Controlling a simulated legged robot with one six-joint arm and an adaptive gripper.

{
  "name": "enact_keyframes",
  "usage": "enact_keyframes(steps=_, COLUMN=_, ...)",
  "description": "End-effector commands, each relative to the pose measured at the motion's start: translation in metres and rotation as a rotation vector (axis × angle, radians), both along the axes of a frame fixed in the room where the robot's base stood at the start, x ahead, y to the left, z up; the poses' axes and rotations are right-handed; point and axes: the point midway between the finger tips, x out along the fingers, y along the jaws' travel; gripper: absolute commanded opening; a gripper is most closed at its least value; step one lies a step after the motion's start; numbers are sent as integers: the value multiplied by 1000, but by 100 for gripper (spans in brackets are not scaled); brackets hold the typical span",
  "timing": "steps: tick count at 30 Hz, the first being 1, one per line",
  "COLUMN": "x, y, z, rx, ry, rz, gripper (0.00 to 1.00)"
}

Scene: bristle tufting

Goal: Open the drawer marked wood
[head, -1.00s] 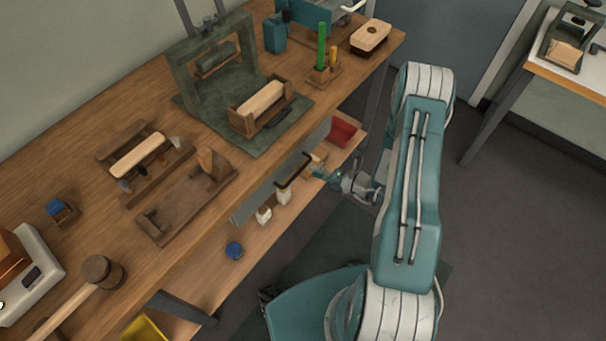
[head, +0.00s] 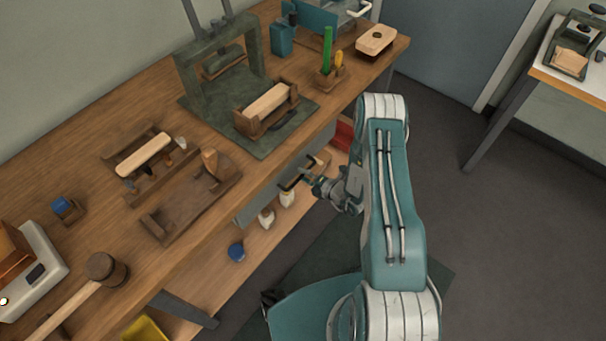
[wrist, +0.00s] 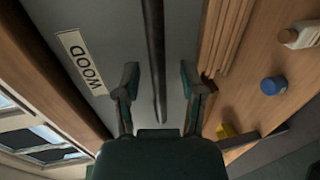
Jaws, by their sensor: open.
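The grey drawer (head: 250,210) under the bench top carries a white label (wrist: 82,62) reading WOOD in the wrist view. Its front (wrist: 105,25) fills the middle of that view. The dark bar handle (wrist: 155,50) stands out from it and also shows in the head view (head: 298,178). My gripper (wrist: 160,72) is open, with one finger on each side of the handle in the wrist view. Whether the fingers touch the bar I cannot tell. In the head view my gripper (head: 312,184) is right at the handle, and my arm hides part of the drawer's right side.
The wooden bench top (head: 100,170) overhangs the drawer. A lower shelf (head: 215,262) holds a blue round item (head: 236,252), small white bottles (head: 267,218) and a red bin (head: 344,134). A mallet (head: 100,275) lies on the bench.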

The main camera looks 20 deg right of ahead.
Motion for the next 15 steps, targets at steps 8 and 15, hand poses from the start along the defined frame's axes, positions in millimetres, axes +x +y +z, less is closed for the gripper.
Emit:
enact_keyframes(steps=8, x=6, y=4, z=-2, rx=0, ry=1, rz=-1, gripper=53)
enact_keyframes(steps=15, x=5, y=4, z=-1, rx=1, ry=0, rz=-1, gripper=0)
